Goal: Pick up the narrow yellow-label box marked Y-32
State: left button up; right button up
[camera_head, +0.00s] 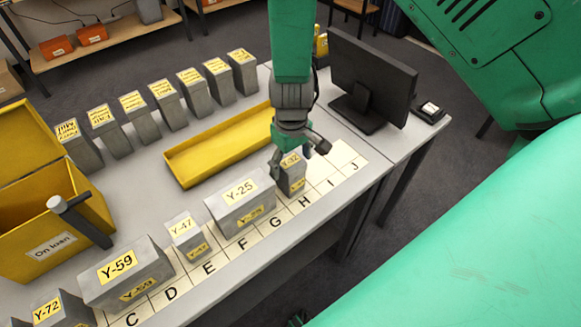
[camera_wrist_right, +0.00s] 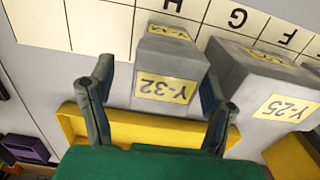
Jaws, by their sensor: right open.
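The narrow grey box Y-32 (camera_head: 291,183) stands upright on the lettered strip, near letter H, with yellow labels on its top and front. In the right wrist view the same box (camera_wrist_right: 172,62) shows upside down. My right gripper (camera_head: 301,147) is directly above the box, pointing down, and hides part of its top. It is open: in the right wrist view its two dark fingers (camera_wrist_right: 158,88) are at either side of the Y-32 top label. I cannot tell whether they touch the box. My left gripper is not in view.
Box Y-25 (camera_head: 240,206) stands close to the left of Y-32. Farther left are Y-47 (camera_head: 185,237) and Y-59 (camera_head: 126,273). A yellow tray (camera_head: 218,148) lies behind, and a monitor (camera_head: 372,75) stands at right. The strip near I and J is clear.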

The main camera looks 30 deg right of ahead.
jog(key=shift+a+r, duration=0.1)
jog(key=shift+a, duration=0.2)
jog(key=c, duration=1.4)
jog(key=shift+c, duration=0.2)
